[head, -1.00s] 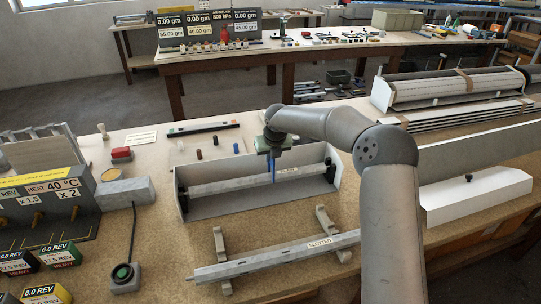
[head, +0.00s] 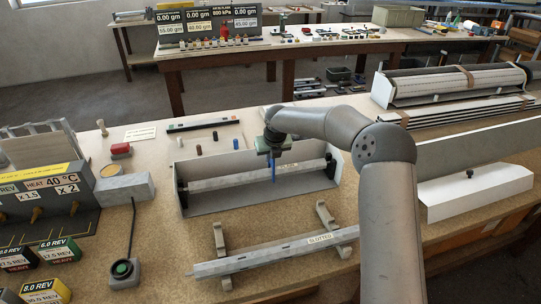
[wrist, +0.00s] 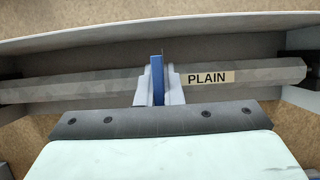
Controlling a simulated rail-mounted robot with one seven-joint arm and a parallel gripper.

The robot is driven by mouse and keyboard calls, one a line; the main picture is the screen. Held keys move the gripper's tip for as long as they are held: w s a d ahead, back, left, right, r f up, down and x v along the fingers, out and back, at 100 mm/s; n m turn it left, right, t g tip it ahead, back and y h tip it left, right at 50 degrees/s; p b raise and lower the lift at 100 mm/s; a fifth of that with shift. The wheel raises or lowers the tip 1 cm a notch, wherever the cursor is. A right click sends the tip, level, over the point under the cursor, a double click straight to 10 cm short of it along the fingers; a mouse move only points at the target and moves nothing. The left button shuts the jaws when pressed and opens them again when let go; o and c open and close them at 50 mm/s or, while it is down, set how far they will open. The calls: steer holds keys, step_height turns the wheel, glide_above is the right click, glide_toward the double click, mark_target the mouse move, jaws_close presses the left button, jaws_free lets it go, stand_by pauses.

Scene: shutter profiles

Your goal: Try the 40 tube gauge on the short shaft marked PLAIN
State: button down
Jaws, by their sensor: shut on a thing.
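The short shaft (head: 220,181) marked PLAIN is a grey bar lying across the open light-grey housing (head: 203,208). It spans the wrist view (wrist: 60,88), its PLAIN label right of my fingers. My gripper (head: 273,152) is over the middle of the shaft, pointing down. It is shut on a thin blue piece (head: 273,170), which I take to be the tube gauge. The wrist view shows this blue piece (wrist: 157,80) edge-on between the fingers, crossing the shaft. No 40 marking is readable, and I cannot tell whether the gauge touches or straddles the shaft.
A long shaft marked SLOTTED (head: 270,258) rests on two stands in front of the housing. Several small pegs (head: 199,150) stand behind it. A grey box with a cable (head: 125,189) is at left; a white cover (head: 478,192) is at right.

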steer(key=shift+f+b, duration=0.5)
steer(key=shift+f, duration=0.8)
steer(key=shift+r, duration=0.15)
stand_by(0.9)
steer(key=shift+r+p, duration=2.4)
steer(key=shift+r, duration=0.35)
steer(key=shift+r+p, duration=0.6)
steer(key=shift+r, duration=2.05)
